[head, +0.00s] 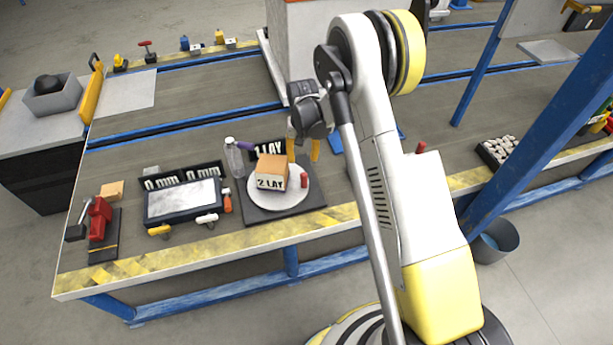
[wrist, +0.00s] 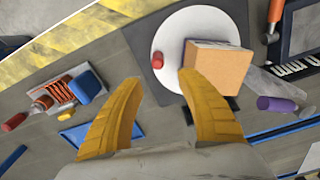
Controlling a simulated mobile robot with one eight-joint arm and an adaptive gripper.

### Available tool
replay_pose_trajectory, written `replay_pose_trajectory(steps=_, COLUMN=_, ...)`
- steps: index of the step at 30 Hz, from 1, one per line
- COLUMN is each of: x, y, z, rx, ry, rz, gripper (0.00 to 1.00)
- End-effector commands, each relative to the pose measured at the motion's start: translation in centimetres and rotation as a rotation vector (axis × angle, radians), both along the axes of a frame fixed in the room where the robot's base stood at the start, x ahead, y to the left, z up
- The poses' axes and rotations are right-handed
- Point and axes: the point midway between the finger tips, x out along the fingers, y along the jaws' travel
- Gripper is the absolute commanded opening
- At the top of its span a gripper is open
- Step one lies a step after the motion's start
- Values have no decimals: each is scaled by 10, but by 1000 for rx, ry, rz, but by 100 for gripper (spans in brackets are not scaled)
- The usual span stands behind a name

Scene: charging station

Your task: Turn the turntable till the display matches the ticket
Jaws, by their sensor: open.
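The turntable (head: 264,204) is a round white disc on a dark square base near the table's front edge; it also shows in the wrist view (wrist: 180,22). The box (wrist: 217,68) and peg (wrist: 157,58) also show in the wrist view. A black sign (head: 268,148) with white letters, seemingly ending in "LAY", stands behind, partly hidden. My gripper (wrist: 158,78) is open and empty, its yellow fingers near the disc's back edge, pointing toward the peg.
Left are black "0 mm" panels (head: 181,176), a grey-screened tray (head: 183,199) and a red clamp (head: 99,219). Loose tools (wrist: 75,90) lie on the opposite side.

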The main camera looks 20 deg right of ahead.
Motion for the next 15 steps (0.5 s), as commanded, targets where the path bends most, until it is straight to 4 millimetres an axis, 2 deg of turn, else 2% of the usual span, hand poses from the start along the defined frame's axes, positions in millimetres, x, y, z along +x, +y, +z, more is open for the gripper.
replay_pose_trajectory(steps=1, x=1, y=0, z=-13, rx=0, ry=12, rz=-4, gripper=44)
replay_pose_trajectory(steps=3, x=1, y=0, z=-27, rx=0, ry=25, rz=-8, gripper=44)
replay_pose_trajectory(steps=10, x=0, y=0, z=-56, rx=0, ry=36, rz=-11, gripper=44)
replay_pose_trajectory(steps=15, x=1, y=0, z=-91, rx=0, ry=35, rz=-11, gripper=44)
